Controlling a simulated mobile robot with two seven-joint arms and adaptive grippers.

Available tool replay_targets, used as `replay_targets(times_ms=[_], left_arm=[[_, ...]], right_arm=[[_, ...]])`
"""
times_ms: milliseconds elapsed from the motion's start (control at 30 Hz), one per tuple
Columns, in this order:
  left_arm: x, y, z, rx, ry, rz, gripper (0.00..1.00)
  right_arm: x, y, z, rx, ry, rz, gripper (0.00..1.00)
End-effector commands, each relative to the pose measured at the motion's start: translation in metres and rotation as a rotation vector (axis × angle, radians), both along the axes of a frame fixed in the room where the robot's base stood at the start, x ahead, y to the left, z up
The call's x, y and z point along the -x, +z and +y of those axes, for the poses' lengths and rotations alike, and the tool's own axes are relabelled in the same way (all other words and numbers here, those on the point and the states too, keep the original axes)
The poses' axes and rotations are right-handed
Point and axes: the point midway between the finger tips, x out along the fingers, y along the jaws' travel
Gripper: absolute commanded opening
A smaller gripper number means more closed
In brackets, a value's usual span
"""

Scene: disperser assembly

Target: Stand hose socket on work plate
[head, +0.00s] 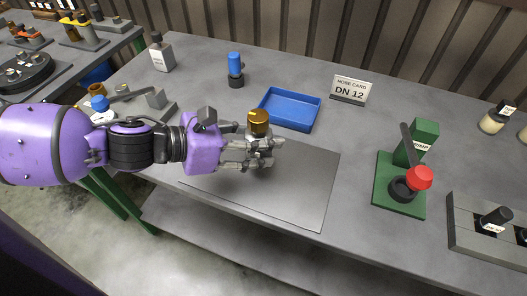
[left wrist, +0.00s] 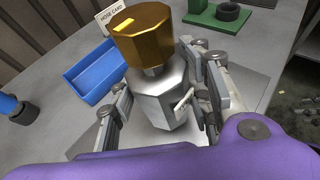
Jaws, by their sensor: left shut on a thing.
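My left gripper (head: 263,152) is shut on an upright part that I take to be the hose socket (head: 258,121). The part has a gold faceted top and a silver faceted body. In the left wrist view the silver body (left wrist: 160,100) is between the fingers (left wrist: 152,100), with the gold top standing above them. The thin grey work plate (head: 300,196) lies flat on the table, with the gripper over its far left part. Whether the part's lower end touches the plate is hidden by the fingers. My right gripper is not in view.
A blue tray (head: 268,118) lies just behind the gripper. A "DN 12" card (head: 349,91) stands behind it, and a blue-and-black part (head: 235,70) stands at the back. A green fixture with a red knob (head: 420,178) stands right of the plate. The plate's right part is clear.

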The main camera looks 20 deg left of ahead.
Motion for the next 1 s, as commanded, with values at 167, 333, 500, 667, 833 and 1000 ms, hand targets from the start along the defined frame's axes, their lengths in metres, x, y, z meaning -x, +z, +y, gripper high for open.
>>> replay_targets(times_ms=[167,333,500,667,833,1000], left_arm=[[-0.006,-0.005,-0.004,0.001,-0.002,-0.004,0.00],[-0.010,-0.016,-0.006,0.003,-0.001,-0.001,0.00],[-0.010,-0.038,-0.005,0.003,-0.001,-0.001,0.00],[-0.010,-0.040,-0.006,0.001,-0.003,-0.005,0.00],[-0.009,-0.042,-0.006,0.001,-0.003,-0.004,0.00],[-0.009,-0.045,-0.005,0.000,-0.001,0.000,0.56]], right_arm=[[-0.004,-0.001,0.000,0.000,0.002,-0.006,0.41],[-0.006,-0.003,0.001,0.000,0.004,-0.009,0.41],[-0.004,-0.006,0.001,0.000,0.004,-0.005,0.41],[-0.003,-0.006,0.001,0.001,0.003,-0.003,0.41],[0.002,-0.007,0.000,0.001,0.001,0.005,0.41],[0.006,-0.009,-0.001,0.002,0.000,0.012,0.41]])
